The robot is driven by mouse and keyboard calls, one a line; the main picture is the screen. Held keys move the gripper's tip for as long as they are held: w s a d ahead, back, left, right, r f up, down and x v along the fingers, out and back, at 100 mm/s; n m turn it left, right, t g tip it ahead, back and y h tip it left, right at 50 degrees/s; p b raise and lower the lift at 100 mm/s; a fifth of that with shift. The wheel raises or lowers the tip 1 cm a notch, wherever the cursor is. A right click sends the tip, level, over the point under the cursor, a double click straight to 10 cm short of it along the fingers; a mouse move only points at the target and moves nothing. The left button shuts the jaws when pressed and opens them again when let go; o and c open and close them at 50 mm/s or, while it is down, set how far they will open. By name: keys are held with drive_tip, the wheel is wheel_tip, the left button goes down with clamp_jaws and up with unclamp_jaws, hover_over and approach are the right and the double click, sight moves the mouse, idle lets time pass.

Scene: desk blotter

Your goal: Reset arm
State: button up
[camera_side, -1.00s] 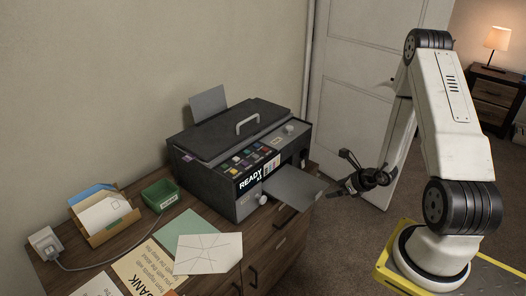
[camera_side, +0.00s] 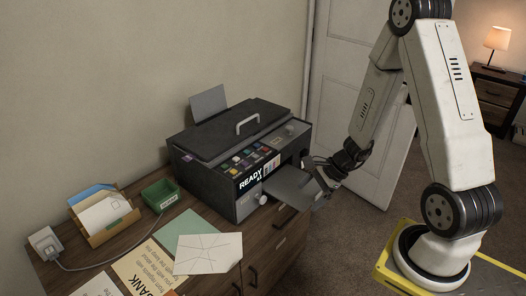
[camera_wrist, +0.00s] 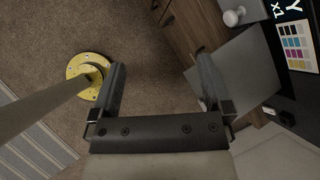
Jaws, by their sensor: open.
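My gripper (camera_side: 322,176) is beside the outer end of the printer's grey output tray (camera_side: 287,188) in the side view. In the wrist view my gripper (camera_wrist: 162,80) has its two fingers wide apart, with nothing between them but carpet and part of the cabinet front behind. The tray (camera_wrist: 235,75) lies behind the right finger there. I cannot tell whether the finger touches it. The dark printer (camera_side: 240,150) stands on the wooden cabinet, its panel reading READY.
A white sheet with lines (camera_side: 209,253), a green box (camera_side: 160,195) and a card holder (camera_side: 104,217) lie on the cabinet top (camera_side: 62,277). A door (camera_side: 345,60) is behind my arm. Carpet (camera_side: 335,245) is clear in front of the cabinet.

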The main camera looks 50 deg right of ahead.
drive_tip(key=s+a+r+n+g+h, duration=0.1)
drive_tip(key=a+r+n, duration=0.4)
drive_tip(key=n, duration=0.6)
drive_tip(key=s+a+r+n+g+h, duration=0.1)
drive_tip(key=a+r+n+h, duration=0.3)
drive_tip(key=n, duration=0.7)
drive_tip(key=shift+s+a+r+n, duration=0.4)
drive_tip(key=shift+s+r, duration=0.05)
drive_tip(key=shift+r, duration=0.25)
